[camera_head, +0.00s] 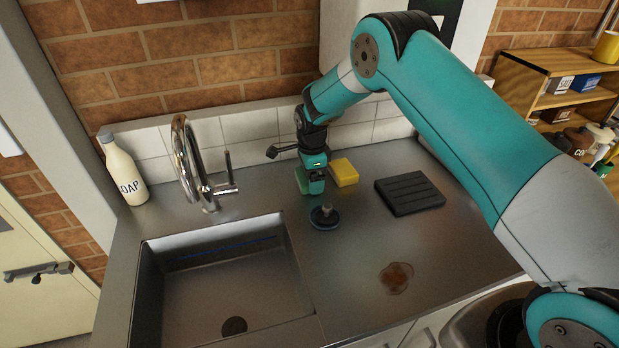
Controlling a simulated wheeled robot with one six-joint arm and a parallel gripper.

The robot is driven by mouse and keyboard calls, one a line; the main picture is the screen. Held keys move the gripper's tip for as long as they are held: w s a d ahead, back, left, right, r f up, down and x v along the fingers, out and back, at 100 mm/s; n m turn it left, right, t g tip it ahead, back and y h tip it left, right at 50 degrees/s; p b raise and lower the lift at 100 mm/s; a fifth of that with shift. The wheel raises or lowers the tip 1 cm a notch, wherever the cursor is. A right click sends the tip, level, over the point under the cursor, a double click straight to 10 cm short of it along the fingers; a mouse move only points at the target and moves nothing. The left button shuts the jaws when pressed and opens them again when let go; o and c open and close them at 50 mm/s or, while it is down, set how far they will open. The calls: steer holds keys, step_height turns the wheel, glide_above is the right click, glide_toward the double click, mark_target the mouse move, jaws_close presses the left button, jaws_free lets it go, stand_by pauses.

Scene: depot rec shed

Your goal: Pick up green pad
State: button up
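A green pad (301,180) shows as a small green patch on the steel counter, behind the sink's back right corner. My gripper (314,190) points down right at it, and its teal body covers part of the pad. I cannot tell whether the fingers are around the pad, touching it or just in front of it. The gap between the fingertips is too small and hidden to see.
A yellow sponge (343,172) lies close right of my gripper. A round dark blue item with a knob (324,217) sits just in front. A black ribbed mat (408,194), a brown spill (396,278), the tap (190,165), the sink (155,300) and a soap bottle (125,174) surround it.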

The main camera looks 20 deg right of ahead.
steer(key=shift+r, duration=0.1)
step_height(320, 180, up, 20)
steer(key=b, duration=0.4)
steer(key=o, duration=0.4)
steer(key=c, duration=0.3)
steer(key=shift+s+a, duration=0.1)
